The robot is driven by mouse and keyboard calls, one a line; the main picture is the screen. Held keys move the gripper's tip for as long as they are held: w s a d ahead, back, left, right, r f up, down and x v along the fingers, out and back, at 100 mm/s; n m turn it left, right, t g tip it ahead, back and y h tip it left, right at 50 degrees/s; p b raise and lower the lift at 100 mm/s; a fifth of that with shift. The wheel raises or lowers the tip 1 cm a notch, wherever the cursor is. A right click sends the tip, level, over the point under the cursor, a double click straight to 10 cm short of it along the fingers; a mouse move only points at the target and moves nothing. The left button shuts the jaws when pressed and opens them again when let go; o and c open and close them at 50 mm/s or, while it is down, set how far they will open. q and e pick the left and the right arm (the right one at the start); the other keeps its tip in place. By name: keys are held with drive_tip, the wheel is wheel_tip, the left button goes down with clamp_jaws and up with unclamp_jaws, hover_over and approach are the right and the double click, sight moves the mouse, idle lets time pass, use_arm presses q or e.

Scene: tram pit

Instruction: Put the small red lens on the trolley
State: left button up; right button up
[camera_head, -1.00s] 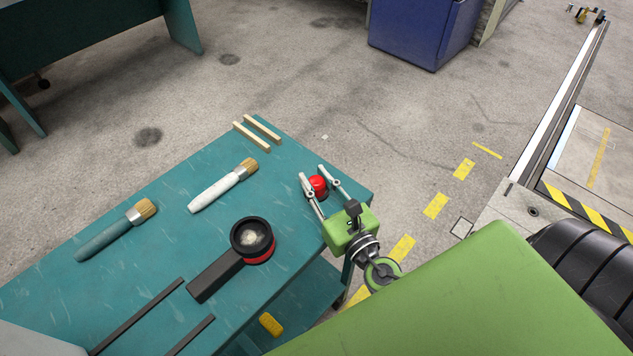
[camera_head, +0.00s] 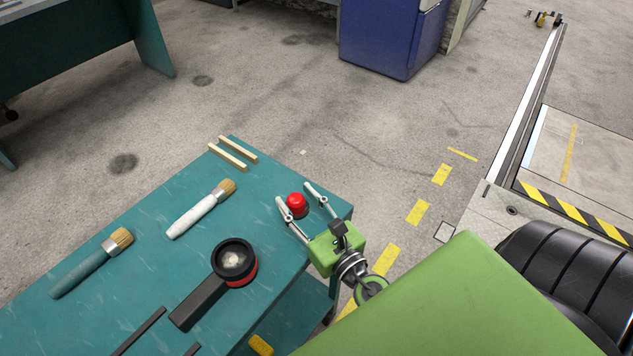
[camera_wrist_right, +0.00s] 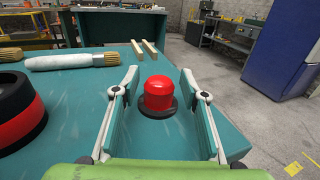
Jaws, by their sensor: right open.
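The small red lens (camera_head: 297,204) stands on the teal trolley top (camera_head: 130,299), close to its far right corner. In the right wrist view it is a red dome (camera_wrist_right: 159,94) on a dark round base. My right gripper (camera_head: 294,191) is open, with one finger on each side of the lens. In the right wrist view gaps show between the lens and both fingers (camera_wrist_right: 158,81), and the lens is slightly ahead of the palm. My left gripper is not in view.
A black magnifier with a red band (camera_head: 198,292) and two brushes (camera_head: 198,211) (camera_head: 91,264) lie left of the gripper. Two wooden strips (camera_head: 232,152) lie at the far edge. A blue cabinet (camera_head: 385,40) stands beyond open floor.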

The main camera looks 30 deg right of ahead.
drive_tip(key=s+b, duration=0.2)
drive_tip(key=s, duration=0.7)
drive_tip(key=shift+f+b, duration=0.15)
drive_tip(key=shift+b, duration=0.25)
drive_tip(key=shift+s+r, duration=0.2)
drive_tip(key=shift+s, duration=0.75)
